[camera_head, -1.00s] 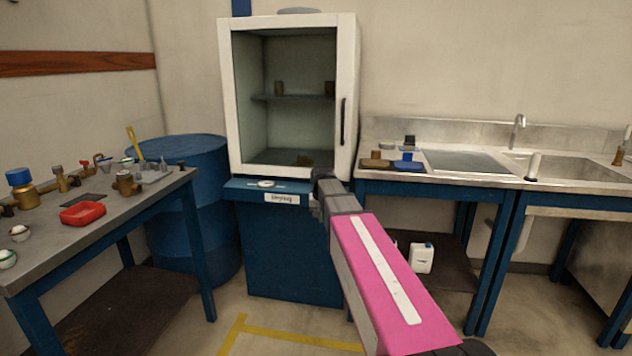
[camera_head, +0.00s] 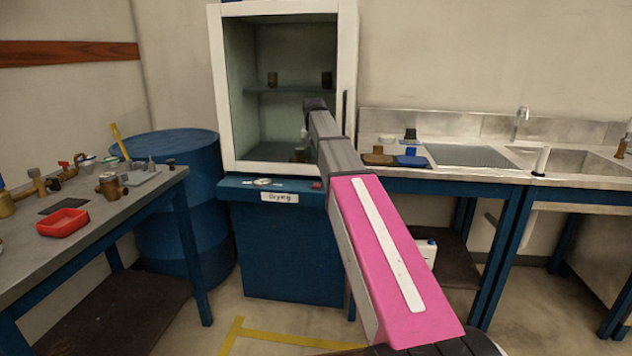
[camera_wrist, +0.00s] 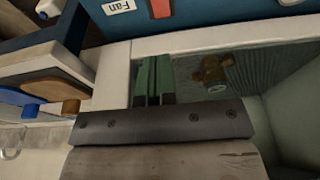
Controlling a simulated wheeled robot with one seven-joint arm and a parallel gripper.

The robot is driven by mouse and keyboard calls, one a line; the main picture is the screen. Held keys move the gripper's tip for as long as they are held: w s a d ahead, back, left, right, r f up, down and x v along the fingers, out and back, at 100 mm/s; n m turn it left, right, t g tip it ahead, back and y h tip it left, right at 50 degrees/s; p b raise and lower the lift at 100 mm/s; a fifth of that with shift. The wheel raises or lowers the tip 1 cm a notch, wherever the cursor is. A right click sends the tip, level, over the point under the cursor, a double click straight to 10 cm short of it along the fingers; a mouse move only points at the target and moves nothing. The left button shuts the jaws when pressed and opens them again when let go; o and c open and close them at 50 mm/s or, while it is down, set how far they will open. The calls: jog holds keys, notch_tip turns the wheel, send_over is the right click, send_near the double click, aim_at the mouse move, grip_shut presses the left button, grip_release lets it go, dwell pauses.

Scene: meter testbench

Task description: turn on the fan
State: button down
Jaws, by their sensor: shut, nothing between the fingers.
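The fan switch is a red rocker on the blue base of the white drying cabinet (camera_head: 349,60). It shows in the wrist view (camera_wrist: 161,8) at the top edge, beside a white "Fan" label (camera_wrist: 118,5). In the head view the red switch (camera_head: 317,185) sits just left of my arm. My gripper (camera_wrist: 153,98) has green fingers, shut and empty, in front of the cabinet's lower rim and apart from the switch. In the head view my arm hides most of the gripper. I cannot tell whether the switch is on or off.
A round knob (camera_head: 262,182) and a "Drying" label (camera_head: 280,197) are on the base. Brass fittings (camera_wrist: 212,72) lie in the cabinet. A sink bench (camera_head: 545,178) stands right. A blue drum (camera_head: 180,160) and a bench with a red tray (camera_head: 63,222) stand left.

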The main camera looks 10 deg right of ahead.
aim_at(316, 185)
jog(key=shift+f, duration=0.1)
jog(key=x, duration=1.2)
jog(key=shift+s+a+f, duration=0.1)
jog(key=shift+s+f, duration=0.1)
jog(key=shift+s, duration=0.2)
jog(key=shift+f, duration=0.75)
jog(key=shift+s+a+f, duration=0.1)
jog(key=shift+s+f, duration=0.05)
jog(key=shift+f, duration=0.2)
jog(key=shift+r, duration=0.2)
jog(key=shift+r, duration=0.6)
